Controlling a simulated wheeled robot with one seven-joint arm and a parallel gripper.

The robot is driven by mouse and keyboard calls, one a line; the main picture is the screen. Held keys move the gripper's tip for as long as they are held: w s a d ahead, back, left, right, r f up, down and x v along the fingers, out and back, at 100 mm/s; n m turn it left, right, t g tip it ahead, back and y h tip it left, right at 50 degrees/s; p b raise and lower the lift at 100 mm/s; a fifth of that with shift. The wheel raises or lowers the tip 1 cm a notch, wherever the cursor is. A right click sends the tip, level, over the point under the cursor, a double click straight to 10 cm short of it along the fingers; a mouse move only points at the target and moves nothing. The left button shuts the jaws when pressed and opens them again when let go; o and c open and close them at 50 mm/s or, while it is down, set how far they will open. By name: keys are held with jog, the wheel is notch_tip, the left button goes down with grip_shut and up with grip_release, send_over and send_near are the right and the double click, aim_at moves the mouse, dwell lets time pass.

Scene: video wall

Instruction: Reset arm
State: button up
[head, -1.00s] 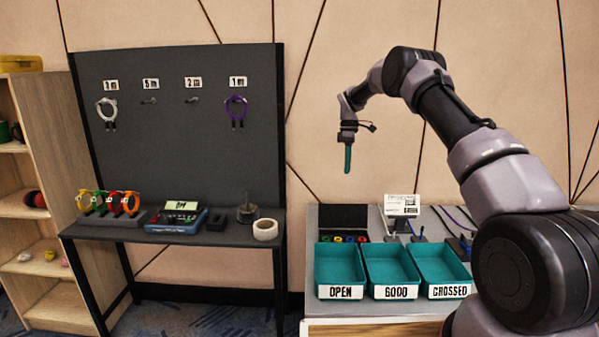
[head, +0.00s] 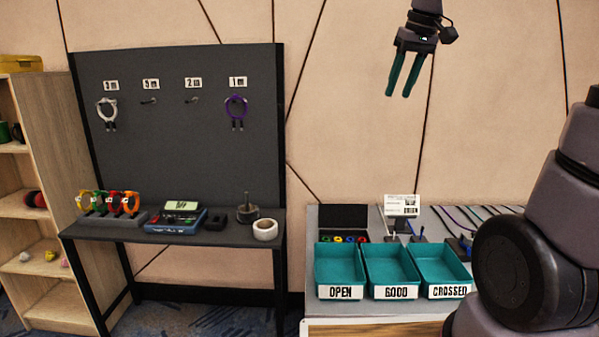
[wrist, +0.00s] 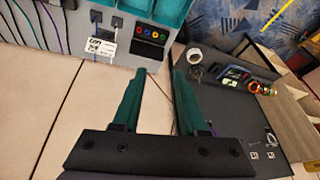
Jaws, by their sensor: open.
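My gripper (head: 404,78) hangs at the top of the head view, to the right of the dark pegboard, with its two teal fingers pointing down. The fingers are apart and nothing is between them. It is high above the right-hand table and touches nothing. In the wrist view my gripper (wrist: 160,85) also shows empty, with plain wall panel behind the gap. Part of my arm stands at the right edge of the head view; its middle links are out of frame.
The right table holds teal bins labelled OPEN (head: 340,265), GOOD (head: 391,264) and CROSSED (head: 440,262), with a sign (head: 402,205) behind. The left bench (head: 240,238) has coloured cable coils (head: 112,203), a tester (head: 176,220) and a tape roll (head: 265,229). A wooden shelf (head: 45,200) stands left.

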jog(key=s+d+f+m+t, duration=0.1)
jog(key=s+m, duration=0.2)
jog(key=s, duration=0.5)
jog(key=s+f+m+t, duration=0.2)
jog(key=s+m, duration=0.1)
jog(key=s, duration=0.5)
jog(key=shift+s+d+f+m, duration=0.25)
jog(key=shift+s+d+m, duration=0.05)
jog(key=shift+d, duration=0.05)
dwell(6.0)
